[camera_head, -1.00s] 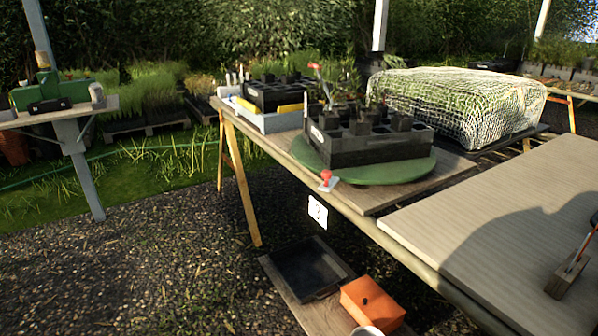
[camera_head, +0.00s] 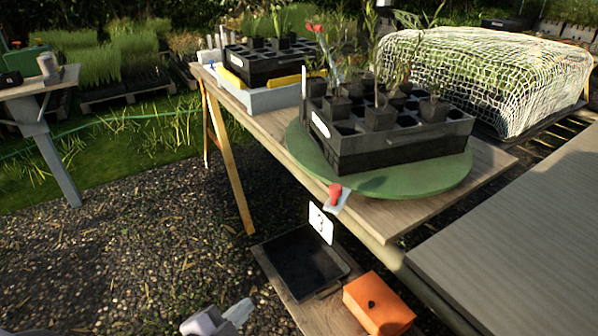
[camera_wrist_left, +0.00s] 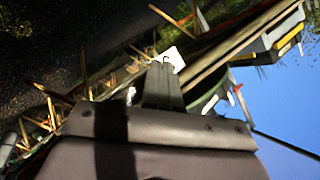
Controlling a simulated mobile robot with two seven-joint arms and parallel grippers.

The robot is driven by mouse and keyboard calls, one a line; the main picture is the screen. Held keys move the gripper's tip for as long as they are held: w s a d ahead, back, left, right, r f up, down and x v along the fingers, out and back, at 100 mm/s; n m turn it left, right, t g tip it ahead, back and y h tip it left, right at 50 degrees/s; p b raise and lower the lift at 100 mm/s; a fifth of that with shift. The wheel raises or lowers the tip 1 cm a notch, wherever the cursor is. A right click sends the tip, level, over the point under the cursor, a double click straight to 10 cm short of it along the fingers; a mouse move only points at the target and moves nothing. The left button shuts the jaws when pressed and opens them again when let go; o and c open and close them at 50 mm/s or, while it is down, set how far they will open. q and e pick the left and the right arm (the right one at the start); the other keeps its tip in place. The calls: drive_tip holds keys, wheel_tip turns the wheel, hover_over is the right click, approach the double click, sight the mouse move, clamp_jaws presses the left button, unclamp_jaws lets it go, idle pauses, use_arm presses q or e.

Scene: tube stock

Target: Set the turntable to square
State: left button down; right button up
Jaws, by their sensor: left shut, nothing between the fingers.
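The green round turntable (camera_head: 400,186) lies on the wooden bench in the head view. A black crate (camera_head: 400,147) of potted seedlings stands on it, its long side slightly askew to the bench's front edge. A red-knobbed latch (camera_head: 335,193) on a pale plate sits at the turntable's front rim. My left gripper (camera_head: 236,312) is low at the bottom of the head view, well below and left of the latch, touching nothing. In the left wrist view its fingers (camera_wrist_left: 163,86) are together and empty. My right gripper is out of view.
The bench (camera_head: 395,220) carries a grey tray (camera_head: 265,97) with a black crate at its left end. A white card (camera_head: 321,223) hangs below the front edge. A black tray (camera_head: 300,268) and orange box (camera_head: 378,303) lie on a low board. A netted bed (camera_head: 480,75) stands behind right.

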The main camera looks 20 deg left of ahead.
use_arm(q)
drive_tip(key=w+a+r+n+t+h, duration=0.1)
drive_tip(key=w+r+n+h, duration=0.25)
drive_tip(key=r+n, duration=0.7)
drive_tip(key=w+r+n+h, duration=0.2)
drive_tip(key=r+n+h, duration=0.3)
drive_tip(key=r+n, duration=0.55)
drive_tip(key=s+d+p+x, duration=0.1)
drive_tip(key=d+p+x, duration=0.1)
drive_tip(key=x, duration=1)
drive_tip(key=shift+d+f+p, duration=0.2)
drive_tip(key=shift+f+p, duration=0.15)
drive_tip(key=shift+p, duration=0.1)
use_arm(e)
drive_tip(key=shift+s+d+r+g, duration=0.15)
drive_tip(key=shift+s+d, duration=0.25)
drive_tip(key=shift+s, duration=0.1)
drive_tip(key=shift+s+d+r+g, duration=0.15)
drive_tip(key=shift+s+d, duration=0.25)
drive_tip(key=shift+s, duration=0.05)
